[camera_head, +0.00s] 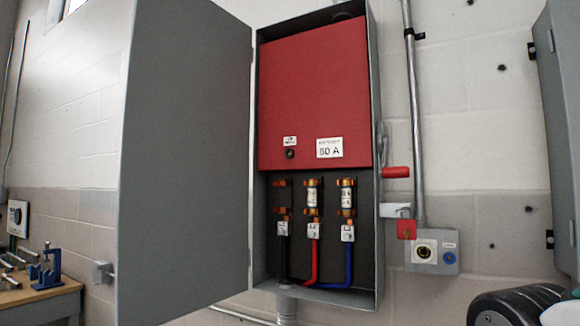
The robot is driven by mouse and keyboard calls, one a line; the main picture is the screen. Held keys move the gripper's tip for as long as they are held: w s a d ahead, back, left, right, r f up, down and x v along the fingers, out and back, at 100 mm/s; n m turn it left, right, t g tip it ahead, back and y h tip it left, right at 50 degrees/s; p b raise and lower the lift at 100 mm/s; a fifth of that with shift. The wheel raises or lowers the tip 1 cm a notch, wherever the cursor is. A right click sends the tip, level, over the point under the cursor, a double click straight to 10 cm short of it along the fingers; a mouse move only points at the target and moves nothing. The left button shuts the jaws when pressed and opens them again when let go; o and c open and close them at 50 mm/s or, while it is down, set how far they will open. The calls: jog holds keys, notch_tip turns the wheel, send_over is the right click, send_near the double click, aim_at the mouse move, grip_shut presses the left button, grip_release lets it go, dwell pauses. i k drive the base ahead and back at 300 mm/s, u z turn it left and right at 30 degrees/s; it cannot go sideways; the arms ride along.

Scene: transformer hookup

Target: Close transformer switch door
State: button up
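The grey switch door (185,150) stands wide open at the left. It is hinged along the left edge of the grey switch box (376,240) on the wall. Inside the box is a red panel (315,90) with a "80 A" label. Below it, two fuses (312,197) sit in the middle and right clips; the left clips (281,195) hold no visible fuse. Black, red and blue cables run from the lugs below. A red-gripped lever (396,172) sticks out at the box's right side. My gripper's fingers are not visible.
A dark rounded part, probably of my arm, shows at the bottom right. A conduit (413,110) and a socket plate (431,251) are right of the box. Another grey cabinet (562,130) stands at the right edge. A workbench (45,300) with a blue vise (46,271) is at the lower left.

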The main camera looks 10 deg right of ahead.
aim_at(182, 249)
jog(key=k, duration=0.5)
jog(key=u, duration=1.85)
jog(key=i, duration=1)
jog(key=z, duration=0.8)
